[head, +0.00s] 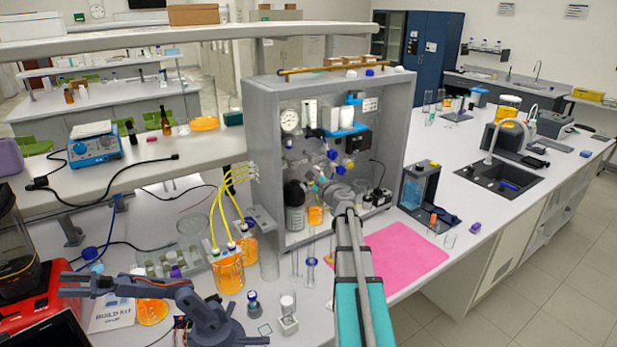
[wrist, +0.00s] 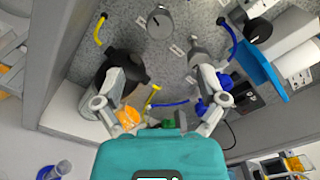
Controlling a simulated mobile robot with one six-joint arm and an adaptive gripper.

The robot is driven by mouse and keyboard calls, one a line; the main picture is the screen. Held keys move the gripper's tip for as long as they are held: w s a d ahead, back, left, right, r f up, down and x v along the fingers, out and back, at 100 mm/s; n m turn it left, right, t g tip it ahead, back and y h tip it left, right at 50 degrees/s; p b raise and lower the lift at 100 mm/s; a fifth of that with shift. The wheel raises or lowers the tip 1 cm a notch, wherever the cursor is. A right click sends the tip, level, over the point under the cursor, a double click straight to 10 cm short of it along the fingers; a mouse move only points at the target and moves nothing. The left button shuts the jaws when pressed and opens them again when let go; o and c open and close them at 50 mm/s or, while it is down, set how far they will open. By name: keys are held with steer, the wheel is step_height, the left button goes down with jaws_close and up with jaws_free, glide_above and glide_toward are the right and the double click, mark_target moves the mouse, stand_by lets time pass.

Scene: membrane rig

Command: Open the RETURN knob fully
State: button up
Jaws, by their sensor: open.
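The membrane rig (head: 396,130) is a grey open-fronted cabinet with a gauge, tubing and several blue valve knobs (head: 333,154). I cannot read the labels, so I cannot tell which knob is RETURN. My gripper (wrist: 166,78) is open and empty, inside the rig and facing its speckled back panel. In the wrist view a blue knob (wrist: 226,82) is close beside the right finger, partly hidden by it. I cannot tell whether they touch. A green part (wrist: 168,123) shows low between the fingers. In the head view my arm hides much of the lower rig.
A dark bottle (head: 294,206) and an orange-filled beaker (head: 315,215) stand in the rig. Yellow tubes (head: 215,205) run to orange beakers on the left. A pink mat (head: 405,256) lies in front.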

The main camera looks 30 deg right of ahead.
steer(key=shift+c, duration=0.3)
steer(key=shift+c, duration=0.9)
steer(key=m+t+h+b, duration=0.2)
steer(key=m+t+b, duration=0.2)
steer(key=m+b, duration=0.8)
glide_toward(295, 166)
steer(key=shift+s+f+p, duration=0.25)
steer(key=shift+s+p, duration=0.05)
steer(key=shift+s, duration=0.1)
steer(key=shift+w+r, duration=0.1)
steer(key=p+x, duration=0.5)
steer(key=x, duration=0.8)
steer(key=shift+w+a+r, duration=0.1)
steer(key=shift+w+r, duration=0.1)
steer(key=shift+w, duration=0.05)
steer(key=shift+c, duration=0.2)
steer(key=c, duration=0.9)
